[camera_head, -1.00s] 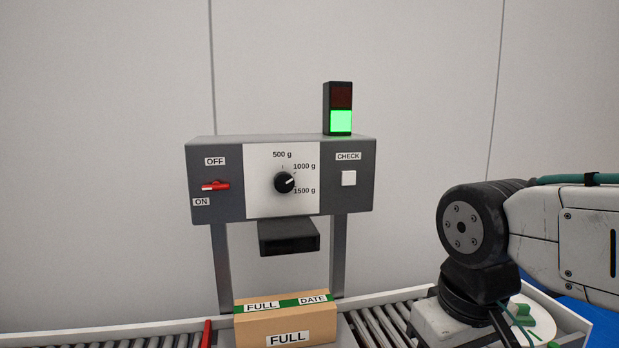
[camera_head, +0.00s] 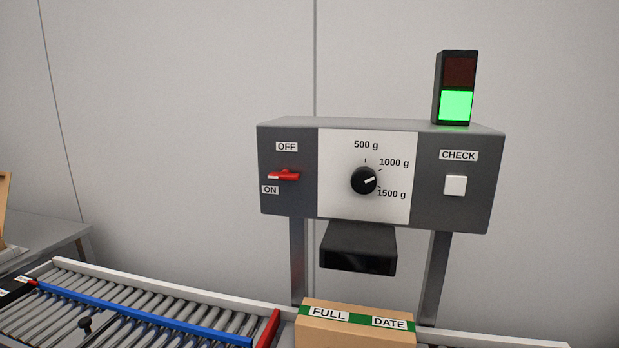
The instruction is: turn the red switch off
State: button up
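The red switch (camera_head: 285,175) is on the left part of the grey control box (camera_head: 470,205), between the OFF label (camera_head: 287,147) above and the ON label (camera_head: 270,190) below. Its red lever lies roughly sideways, with a pale tip at its left end close to the ON label. I cannot tell its exact tilt. My gripper is not in view, and nothing touches the switch.
A black dial (camera_head: 364,181) and a white CHECK button (camera_head: 455,185) share the box. The signal lamp (camera_head: 456,105) shows green. Below stands a cardboard box (camera_head: 345,334) on the roller conveyor (camera_head: 60,315), which has a blue rail (camera_head: 140,315) and a red bar (camera_head: 268,328).

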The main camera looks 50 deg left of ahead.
aim_at(285, 175)
jog(key=k, duration=0.3)
jog(key=u, duration=0.7)
